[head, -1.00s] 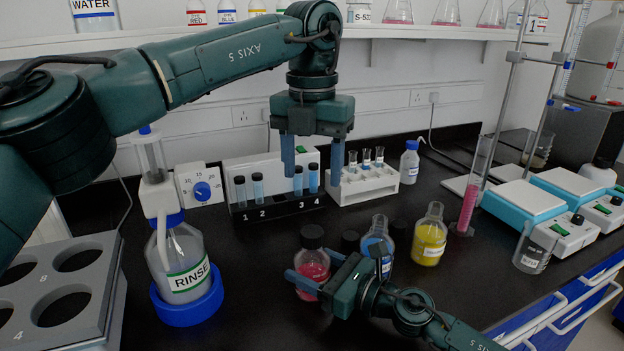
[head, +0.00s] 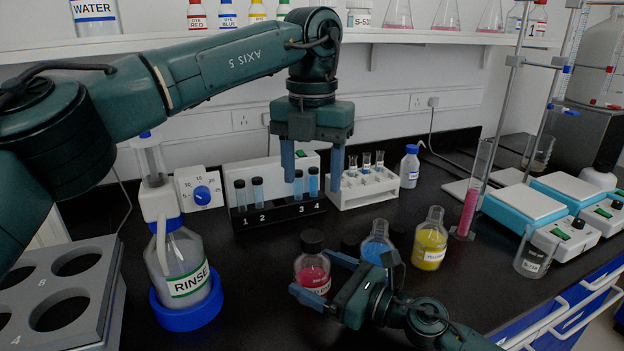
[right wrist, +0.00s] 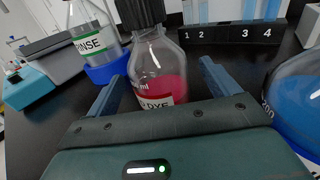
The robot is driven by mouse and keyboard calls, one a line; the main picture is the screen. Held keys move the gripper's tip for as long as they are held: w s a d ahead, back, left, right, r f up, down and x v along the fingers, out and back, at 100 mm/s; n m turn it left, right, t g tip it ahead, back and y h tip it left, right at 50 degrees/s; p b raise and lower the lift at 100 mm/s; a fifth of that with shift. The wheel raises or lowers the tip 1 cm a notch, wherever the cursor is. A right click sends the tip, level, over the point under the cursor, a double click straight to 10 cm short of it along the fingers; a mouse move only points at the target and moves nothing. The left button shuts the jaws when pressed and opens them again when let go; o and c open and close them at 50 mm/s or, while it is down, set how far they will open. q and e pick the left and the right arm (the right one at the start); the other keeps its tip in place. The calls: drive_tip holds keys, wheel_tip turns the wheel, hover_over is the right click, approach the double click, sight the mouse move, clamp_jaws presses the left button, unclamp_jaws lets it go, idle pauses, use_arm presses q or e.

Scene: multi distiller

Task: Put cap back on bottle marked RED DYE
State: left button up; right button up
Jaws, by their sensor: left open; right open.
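The RED DYE bottle (head: 312,273) holds red liquid and stands upright on the black bench. A black cap (head: 312,242) sits on top of its neck; I cannot tell how tightly. The right wrist view also shows the bottle (right wrist: 158,85) and the cap (right wrist: 142,14). My right gripper (head: 314,274) is open and low, with a finger at either side of the bottle's lower body; in the right wrist view the fingers (right wrist: 161,72) show gaps to the glass. My left gripper (head: 312,183) is open and empty, pointing down above and behind the bottle.
A blue dye bottle (head: 377,244) and a yellow dye bottle (head: 430,240) stand open to the right. Dark caps (head: 350,243) lie near them. A RINSE bottle (head: 183,275) in a blue holder stands left. A test-tube rack (head: 277,213) and white rack (head: 364,190) are behind.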

use_arm(q)
wheel_tip(320, 180, down, 3)
drive_tip(key=b, duration=0.2)
drive_tip(key=shift+r+b, duration=0.15)
drive_tip(key=shift+b, duration=0.15)
use_arm(e)
drive_tip(key=v, duration=1)
drive_tip(key=shift+s+d+f, duration=0.15)
drive_tip(key=shift+f, duration=0.05)
drive_tip(key=shift+s+d+r, duration=0.2)
drive_tip(key=shift+s+d, duration=0.05)
drive_tip(key=shift+d, duration=0.15)
